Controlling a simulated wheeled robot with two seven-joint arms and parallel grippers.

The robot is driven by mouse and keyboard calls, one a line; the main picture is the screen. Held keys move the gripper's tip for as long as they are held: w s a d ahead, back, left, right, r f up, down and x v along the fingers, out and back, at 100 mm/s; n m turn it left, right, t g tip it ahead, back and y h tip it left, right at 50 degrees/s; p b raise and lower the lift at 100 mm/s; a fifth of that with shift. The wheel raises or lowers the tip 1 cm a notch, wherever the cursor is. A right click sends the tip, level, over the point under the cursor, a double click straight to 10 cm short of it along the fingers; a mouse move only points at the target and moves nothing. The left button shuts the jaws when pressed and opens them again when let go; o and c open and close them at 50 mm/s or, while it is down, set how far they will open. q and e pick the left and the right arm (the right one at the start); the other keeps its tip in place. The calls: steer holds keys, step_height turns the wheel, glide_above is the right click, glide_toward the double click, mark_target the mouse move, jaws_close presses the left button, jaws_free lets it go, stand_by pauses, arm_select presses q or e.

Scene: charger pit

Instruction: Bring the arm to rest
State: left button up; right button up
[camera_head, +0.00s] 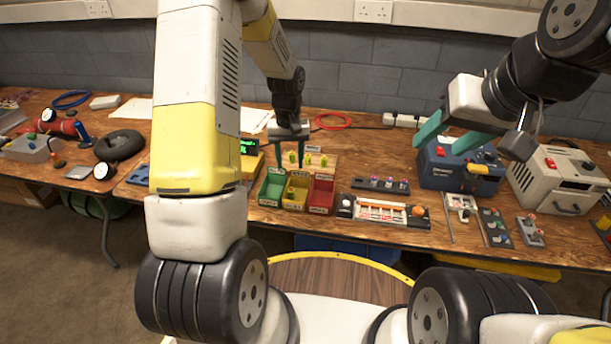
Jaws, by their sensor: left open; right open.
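My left arm comes in at the left, and its gripper (291,158) is open, with green fingers pointing down above the back of the coloured bins. I see nothing held between the fingers. My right gripper (436,144) is open and empty, with green fingers pointing left and down. It is raised in front of the blue box (453,183) and covers part of its top. A green bin (272,191), a yellow bin (296,192) and a red bin (321,197) stand side by side below my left gripper.
The wooden workbench (372,160) runs along a grey block wall. A beige box (565,187) stands right of the blue one. A battery tray (380,211) and a small dark rack (380,184) lie right of the bins.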

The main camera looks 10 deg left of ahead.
arm_select(q)
steer(key=s+r+t, duration=0.1)
steer(key=s+r, duration=0.2)
steer(key=r, duration=0.3)
steer(key=s+r+m+t, duration=0.1)
steer(key=s+r, duration=0.2)
steer(key=r, duration=0.3)
steer(key=s+r+t, duration=0.1)
steer(key=s+r, duration=0.2)
steer(key=r, duration=0.3)
steer(key=s+d+r+m+t+h, duration=0.1)
steer(key=s+r, duration=0.3)
steer(key=s, duration=0.3)
steer(key=s+d+r+m+t+h, duration=0.1)
steer(key=s+r, duration=0.3)
steer(key=s, duration=0.4)
steer(key=shift+s+r+t, duration=0.15)
steer(key=shift+r+t, duration=0.1)
steer(key=shift+t, duration=0.35)
steer(key=shift+d, duration=0.1)
